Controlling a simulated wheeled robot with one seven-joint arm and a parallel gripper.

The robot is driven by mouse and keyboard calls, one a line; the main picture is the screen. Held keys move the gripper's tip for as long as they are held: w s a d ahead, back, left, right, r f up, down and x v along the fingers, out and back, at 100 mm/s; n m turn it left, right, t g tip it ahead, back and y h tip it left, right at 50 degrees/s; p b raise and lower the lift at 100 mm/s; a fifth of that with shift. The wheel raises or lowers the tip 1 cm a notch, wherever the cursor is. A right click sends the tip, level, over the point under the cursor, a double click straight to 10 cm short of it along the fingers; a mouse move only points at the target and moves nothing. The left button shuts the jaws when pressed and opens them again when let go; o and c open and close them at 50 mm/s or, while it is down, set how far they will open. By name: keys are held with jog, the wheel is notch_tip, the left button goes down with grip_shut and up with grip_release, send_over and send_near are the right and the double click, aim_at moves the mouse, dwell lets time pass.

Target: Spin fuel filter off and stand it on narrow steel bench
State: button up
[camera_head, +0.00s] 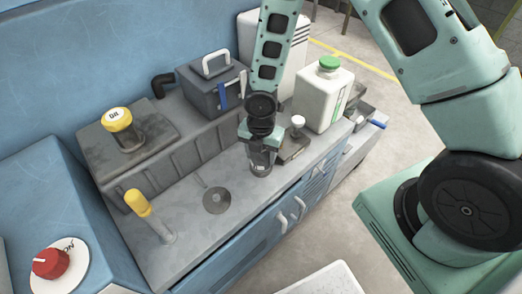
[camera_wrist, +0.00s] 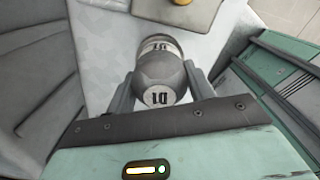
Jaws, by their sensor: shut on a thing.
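My gripper (camera_head: 262,143) points down over the grey steel worktop (camera_head: 190,255), near its front edge. It is shut on a dark grey cylindrical filter (camera_head: 262,165). In the wrist view the filter (camera_wrist: 162,75) sits between the two fingers of my gripper (camera_wrist: 160,90), with "D1" printed on its rounded end and a lighter band farther along. The filter's lower end is close to the worktop; I cannot tell whether it touches.
Left on the worktop are a round metal disc (camera_head: 216,200) and a yellow-handled upright tool (camera_head: 150,215). A green-capped white jug (camera_head: 325,95) is close right. The front-left worktop is largely clear.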

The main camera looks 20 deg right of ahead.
jog(key=shift+s+f, duration=0.15)
jog(key=shift+f, duration=0.05)
jog(key=n+p, duration=0.2)
jog(key=n, duration=0.1)
jog(key=shift+r, duration=0.2)
jog(key=shift+d+f+n, duration=0.1)
jog(key=shift+f+n, duration=0.1)
jog(key=shift+n, duration=0.9)
jog(key=o, duration=1.2)
jog(key=shift+c, duration=0.2)
jog(key=shift+r, duration=0.1)
